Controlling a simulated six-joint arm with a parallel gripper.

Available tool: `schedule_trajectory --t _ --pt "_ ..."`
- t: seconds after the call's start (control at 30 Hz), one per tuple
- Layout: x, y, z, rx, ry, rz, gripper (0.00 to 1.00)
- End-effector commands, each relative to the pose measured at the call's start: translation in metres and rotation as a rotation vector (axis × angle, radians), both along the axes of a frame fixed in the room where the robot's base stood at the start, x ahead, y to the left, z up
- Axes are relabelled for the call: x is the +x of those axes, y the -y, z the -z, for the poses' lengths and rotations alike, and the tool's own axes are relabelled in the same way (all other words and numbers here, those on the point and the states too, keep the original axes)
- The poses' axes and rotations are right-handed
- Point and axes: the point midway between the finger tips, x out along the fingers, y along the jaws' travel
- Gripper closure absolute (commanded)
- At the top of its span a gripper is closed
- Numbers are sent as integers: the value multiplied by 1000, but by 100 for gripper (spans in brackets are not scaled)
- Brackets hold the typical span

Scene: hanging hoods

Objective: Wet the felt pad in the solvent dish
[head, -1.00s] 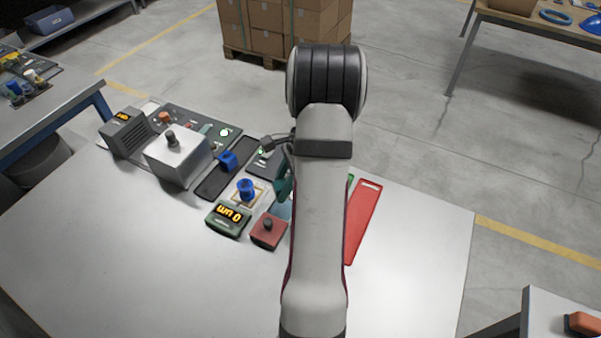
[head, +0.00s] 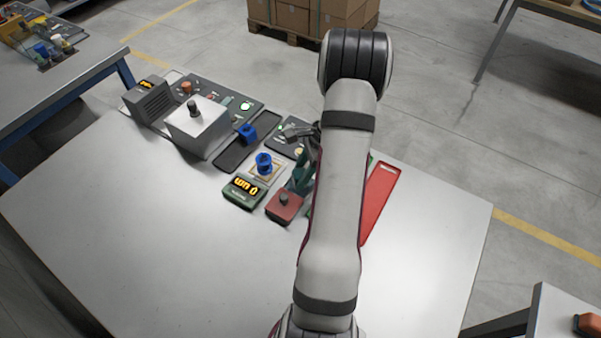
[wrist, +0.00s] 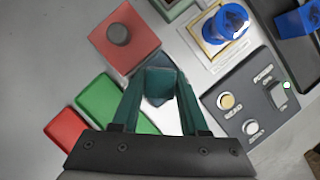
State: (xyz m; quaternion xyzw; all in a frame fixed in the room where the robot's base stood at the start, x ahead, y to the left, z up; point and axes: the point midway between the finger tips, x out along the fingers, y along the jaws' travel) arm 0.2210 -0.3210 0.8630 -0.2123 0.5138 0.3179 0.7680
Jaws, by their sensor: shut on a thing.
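My gripper (wrist: 160,88) has teal fingers that close on a small dark teal piece (wrist: 159,84). Whether this piece is the felt pad I cannot tell. A blue-grey surface (wrist: 145,62) lies behind the fingertips.
A red block with a knob (head: 285,205) and a green display box (head: 244,191) stand nearby. A dark panel with round buttons (wrist: 245,100) is at right in the wrist view. A long red strip (head: 378,203) lies right of my arm. The front table (head: 150,240) is clear.

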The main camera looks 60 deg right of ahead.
Motion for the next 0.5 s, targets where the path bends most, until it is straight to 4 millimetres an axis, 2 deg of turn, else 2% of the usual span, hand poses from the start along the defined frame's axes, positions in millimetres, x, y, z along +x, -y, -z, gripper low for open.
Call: schedule_trajectory --t 0.5 --pt "0 0 4 1 1 0 100"
